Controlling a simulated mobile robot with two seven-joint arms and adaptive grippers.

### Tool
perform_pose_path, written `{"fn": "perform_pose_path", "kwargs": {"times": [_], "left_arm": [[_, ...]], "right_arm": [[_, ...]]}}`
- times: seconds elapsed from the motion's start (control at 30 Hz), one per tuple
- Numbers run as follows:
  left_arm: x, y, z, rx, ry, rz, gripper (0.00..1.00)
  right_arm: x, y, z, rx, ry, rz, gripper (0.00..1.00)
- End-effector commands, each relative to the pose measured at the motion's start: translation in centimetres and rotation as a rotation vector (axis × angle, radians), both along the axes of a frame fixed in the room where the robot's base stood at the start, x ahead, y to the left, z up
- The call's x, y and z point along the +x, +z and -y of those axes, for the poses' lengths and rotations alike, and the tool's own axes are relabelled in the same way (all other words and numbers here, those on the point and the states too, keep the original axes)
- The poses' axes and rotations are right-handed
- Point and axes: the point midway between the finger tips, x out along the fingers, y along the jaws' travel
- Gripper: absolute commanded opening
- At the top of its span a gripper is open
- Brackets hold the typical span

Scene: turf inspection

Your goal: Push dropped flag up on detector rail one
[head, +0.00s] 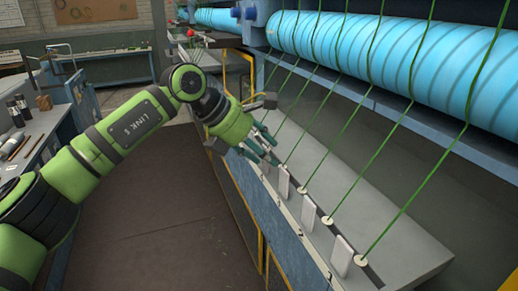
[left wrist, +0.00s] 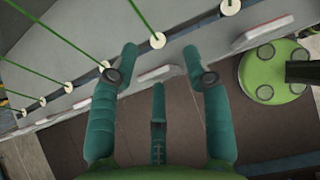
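The detector rail (head: 318,240) is a long grey ledge with white flags along its front side and round white eyelets on top. In the head view flags show nearest my gripper (head: 284,182), in the middle (head: 308,207) and at the near end (head: 341,257). My left gripper (head: 268,149) is over the rail's far part, with teal fingers spread. In the left wrist view the fingers (left wrist: 160,58) are apart, and a red-edged white flag (left wrist: 155,74) shows between them; contact cannot be told. Another red-edged flag (left wrist: 262,34) is to the right. The fingers partly hide the rail's far end.
Green yarns (head: 345,125) run taut from the eyelets up past a large blue roller (head: 390,55). A blue frame with yellow edging (head: 245,205) stands below the rail. A bench with bottles (head: 18,108) is at the left. The floor between (head: 150,220) is clear.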

Motion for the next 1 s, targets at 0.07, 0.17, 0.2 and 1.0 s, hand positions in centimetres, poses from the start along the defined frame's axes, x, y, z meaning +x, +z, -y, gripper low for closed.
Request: {"fn": "perform_pose_path", "kwargs": {"times": [0.07, 0.17, 0.2, 1.0], "left_arm": [[0.0, 0.0, 0.0, 0.000, 0.000, 0.000, 0.55], [0.0, 0.1, -0.1, 0.000, 0.001, 0.000, 0.55], [0.0, 0.1, -0.1, 0.000, 0.001, 0.000, 0.55], [-2.0, 7.9, -6.6, 0.000, 0.003, 0.001, 0.55]], "right_arm": [[0.0, 0.0, 0.0, 0.000, 0.000, 0.000, 0.45], [0.0, 0.0, 0.0, 0.000, 0.000, 0.000, 0.45], [0.0, 0.0, 0.1, -0.001, 0.000, 0.000, 0.45], [0.0, 0.0, 0.0, 0.000, 0.000, -0.001, 0.45]]}}
